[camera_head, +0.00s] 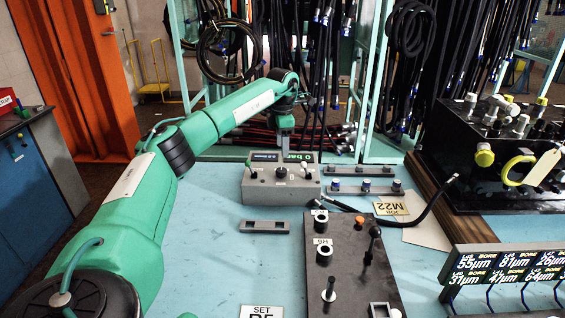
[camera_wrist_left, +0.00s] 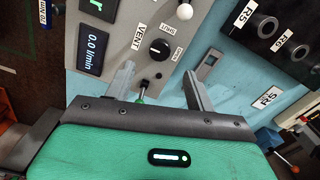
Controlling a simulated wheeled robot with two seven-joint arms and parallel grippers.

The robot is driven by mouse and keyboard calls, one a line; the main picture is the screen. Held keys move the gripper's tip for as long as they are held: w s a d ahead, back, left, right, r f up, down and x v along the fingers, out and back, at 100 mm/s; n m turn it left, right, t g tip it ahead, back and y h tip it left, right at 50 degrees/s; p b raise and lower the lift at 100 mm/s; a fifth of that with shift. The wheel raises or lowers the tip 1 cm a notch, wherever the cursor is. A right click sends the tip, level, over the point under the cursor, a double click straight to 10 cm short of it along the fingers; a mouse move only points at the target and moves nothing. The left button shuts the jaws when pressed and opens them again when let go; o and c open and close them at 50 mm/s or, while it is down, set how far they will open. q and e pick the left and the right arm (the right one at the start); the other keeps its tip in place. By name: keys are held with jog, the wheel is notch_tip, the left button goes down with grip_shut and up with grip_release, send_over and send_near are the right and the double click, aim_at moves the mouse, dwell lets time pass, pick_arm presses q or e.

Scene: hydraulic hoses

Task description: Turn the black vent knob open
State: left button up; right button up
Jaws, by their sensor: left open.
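The black vent knob (camera_wrist_left: 160,49) is on the grey face of a test box, beside the printed word VENT, with two small labels near it. Its pointer direction is too small to tell. In the head view the grey box (camera_head: 270,190) stands on the blue bench, with the knob (camera_head: 281,172) in its middle. My left gripper (camera_wrist_left: 156,76) is open and empty, its two fingers apart, just short of the knob. In the head view the left gripper (camera_head: 285,146) hangs above the box's back edge. My right gripper is not in view.
A green-tipped lever (camera_wrist_left: 142,92) and a white ball-ended lever (camera_wrist_left: 184,12) flank the knob. The display (camera_wrist_left: 92,47) reads 0.0 l/min. A dark plate (camera_head: 345,260) with fittings lies in front right. A black hose (camera_head: 432,208) lies to the right.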

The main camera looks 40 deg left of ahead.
pick_arm(q)
notch_tip(320, 180, up, 5)
jog(key=shift+r, duration=0.15)
